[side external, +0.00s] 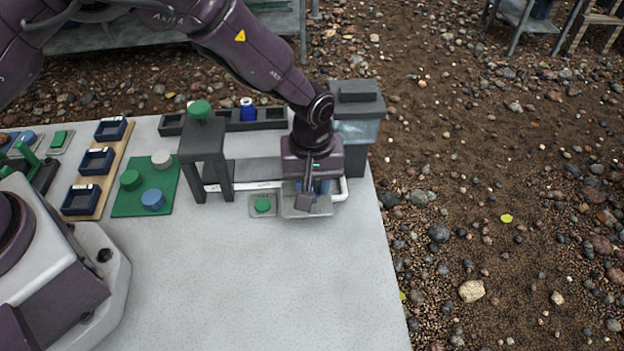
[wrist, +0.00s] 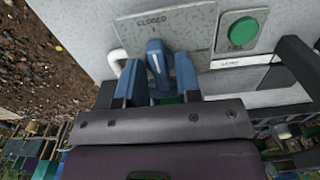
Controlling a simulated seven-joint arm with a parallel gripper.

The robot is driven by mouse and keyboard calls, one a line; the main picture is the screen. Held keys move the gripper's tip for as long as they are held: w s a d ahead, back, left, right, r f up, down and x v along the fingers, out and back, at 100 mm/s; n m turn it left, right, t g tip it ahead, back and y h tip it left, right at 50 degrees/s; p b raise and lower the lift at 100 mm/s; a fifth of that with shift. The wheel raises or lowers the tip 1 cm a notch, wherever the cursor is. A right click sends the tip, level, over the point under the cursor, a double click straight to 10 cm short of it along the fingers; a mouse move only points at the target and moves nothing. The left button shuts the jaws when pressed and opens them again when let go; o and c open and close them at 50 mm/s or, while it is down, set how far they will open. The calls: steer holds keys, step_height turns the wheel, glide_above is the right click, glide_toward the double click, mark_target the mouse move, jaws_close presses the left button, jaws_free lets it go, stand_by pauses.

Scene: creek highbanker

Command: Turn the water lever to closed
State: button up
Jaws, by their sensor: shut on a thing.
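The blue water lever (wrist: 156,60) stands between the two fingers of my gripper (wrist: 157,80) in the wrist view. My gripper is shut on it. The white line on the lever points up at the tick under the word CLOSED on the grey plate (wrist: 190,22). In the side view my gripper (side external: 313,192) is low over the same plate (side external: 296,211), pointing down, and mostly hides the lever. The lever's lower part is hidden by the fingers and my gripper body.
A green button (wrist: 241,31) sits on a small plate beside the lever plate; it also shows in the side view (side external: 263,204). A white pipe (side external: 343,190) and a dark grey tank (side external: 357,110) stand close by. The table front (side external: 290,290) is clear.

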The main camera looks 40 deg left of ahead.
steer(key=o, duration=0.4)
steer(key=shift+o, duration=0.2)
steer(key=shift+r, duration=0.1)
steer(key=shift+r, duration=3.4)
